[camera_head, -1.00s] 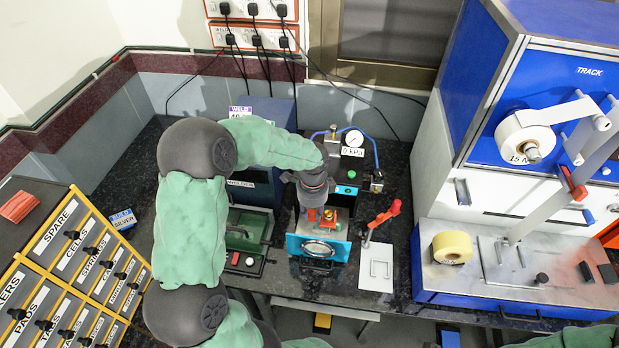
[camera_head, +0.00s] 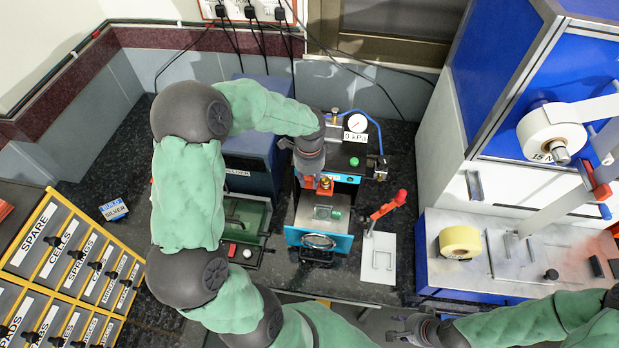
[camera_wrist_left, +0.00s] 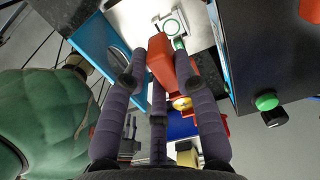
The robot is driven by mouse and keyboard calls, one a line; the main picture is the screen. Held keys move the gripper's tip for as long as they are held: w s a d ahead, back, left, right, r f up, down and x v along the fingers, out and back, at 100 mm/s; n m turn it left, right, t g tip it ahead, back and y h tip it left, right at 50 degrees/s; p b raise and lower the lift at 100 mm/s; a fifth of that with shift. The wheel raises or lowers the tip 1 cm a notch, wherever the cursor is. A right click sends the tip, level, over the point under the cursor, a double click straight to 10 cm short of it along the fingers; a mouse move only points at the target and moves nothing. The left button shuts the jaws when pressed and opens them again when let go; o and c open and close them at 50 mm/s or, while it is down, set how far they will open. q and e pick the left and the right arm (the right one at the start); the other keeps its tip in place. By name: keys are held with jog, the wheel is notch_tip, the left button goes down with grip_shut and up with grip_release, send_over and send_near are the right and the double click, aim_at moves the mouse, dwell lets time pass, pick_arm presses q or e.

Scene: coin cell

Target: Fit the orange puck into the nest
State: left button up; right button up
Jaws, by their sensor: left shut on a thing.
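My left gripper (camera_head: 318,174) is over the back of the open chamber with the blue front door (camera_head: 338,246). It is shut on an orange piece, which I take for the orange puck (camera_head: 325,184). In the left wrist view the orange puck (camera_wrist_left: 160,60) sits between the fingers of my left gripper (camera_wrist_left: 168,62). A metal plate lies below, with a small fixture that looks like the nest (camera_head: 322,212), in front of the puck. A ring on it also shows in the wrist view (camera_wrist_left: 175,26). My right gripper (camera_head: 408,332) is at the bottom, away from the chamber; its jaw opening is unclear.
A red-handled lever (camera_head: 388,206) stands right of the chamber, above a white plate (camera_head: 378,258). A green tray (camera_head: 244,222) is on the left. A gauge (camera_head: 357,123) stands behind. A tape roll (camera_head: 460,242) sits on the right machine. Labelled drawers (camera_head: 75,265) fill the lower left.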

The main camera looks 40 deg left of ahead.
pick_arm(q)
notch_tip(320, 180, down, 8)
jog(key=b, duration=0.8)
jog(key=shift+f+b, duration=1.85)
jog(key=shift+f, duration=1.05)
jog(key=shift+p, duration=0.45)
jog(key=shift+f+b, duration=0.75)
jog(key=shift+f, duration=0.45)
jog(key=o, duration=0.9)
jog(key=shift+o, duration=0.2)
